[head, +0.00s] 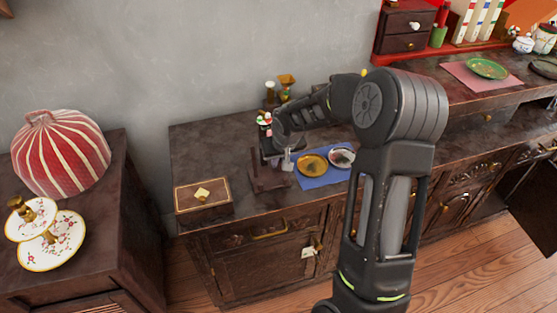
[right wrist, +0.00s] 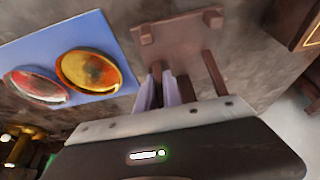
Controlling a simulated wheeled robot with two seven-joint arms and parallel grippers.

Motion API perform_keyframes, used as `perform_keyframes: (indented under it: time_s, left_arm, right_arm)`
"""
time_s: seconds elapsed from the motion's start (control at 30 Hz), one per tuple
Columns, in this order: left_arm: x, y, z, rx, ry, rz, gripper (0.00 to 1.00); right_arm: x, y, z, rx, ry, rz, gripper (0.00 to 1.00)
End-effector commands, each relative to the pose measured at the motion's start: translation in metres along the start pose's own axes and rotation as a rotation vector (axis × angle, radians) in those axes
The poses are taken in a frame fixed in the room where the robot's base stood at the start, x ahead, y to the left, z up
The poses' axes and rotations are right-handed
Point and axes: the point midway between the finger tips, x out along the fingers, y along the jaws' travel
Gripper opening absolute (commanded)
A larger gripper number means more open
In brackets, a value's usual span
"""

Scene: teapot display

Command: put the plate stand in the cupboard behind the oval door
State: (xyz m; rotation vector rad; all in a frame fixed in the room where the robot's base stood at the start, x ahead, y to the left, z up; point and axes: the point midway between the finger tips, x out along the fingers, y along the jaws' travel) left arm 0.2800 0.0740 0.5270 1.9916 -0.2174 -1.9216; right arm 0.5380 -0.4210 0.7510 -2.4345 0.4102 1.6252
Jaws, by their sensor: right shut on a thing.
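The plate stand (head: 268,179) is a dark brown wooden piece with a flat base and upright bars, on the middle cabinet top. It also shows at the top of the right wrist view (right wrist: 178,35). My right gripper (head: 287,160) reaches over it, and its pale fingers (right wrist: 158,88) are shut on one of its bars. I cannot tell whether the stand touches the top. The middle cabinet has a carved front door (head: 262,257) with a white tag (head: 309,252). My left gripper is not in view.
A blue mat (head: 325,180) with a gold plate (head: 312,164) and a pale plate (head: 341,159) lies right of the stand. A wooden box (head: 203,201) is left. Ornaments (head: 286,87) stand behind. A dark door (head: 535,205) hangs open at the far right.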

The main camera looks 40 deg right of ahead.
Motion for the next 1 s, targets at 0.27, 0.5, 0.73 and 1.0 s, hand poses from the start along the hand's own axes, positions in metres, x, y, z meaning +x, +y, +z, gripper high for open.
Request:
perform_keyframes:
  time_s: [0.27, 0.5, 0.73, 1.0]
  left_arm:
    - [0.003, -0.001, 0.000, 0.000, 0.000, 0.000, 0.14]
    - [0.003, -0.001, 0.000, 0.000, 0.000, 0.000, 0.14]
    - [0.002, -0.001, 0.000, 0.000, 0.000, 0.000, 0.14]
    - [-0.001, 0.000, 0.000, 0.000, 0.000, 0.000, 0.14]
  right_arm:
    - [0.003, 0.000, 0.001, 0.000, 0.000, 0.000, 0.17]
    - [0.003, 0.000, 0.001, 0.000, 0.000, 0.000, 0.32]
    - [0.001, 0.000, 0.001, 0.000, 0.000, 0.000, 0.32]
    - [-0.024, 0.000, -0.001, 0.001, 0.002, 0.000, 0.32]
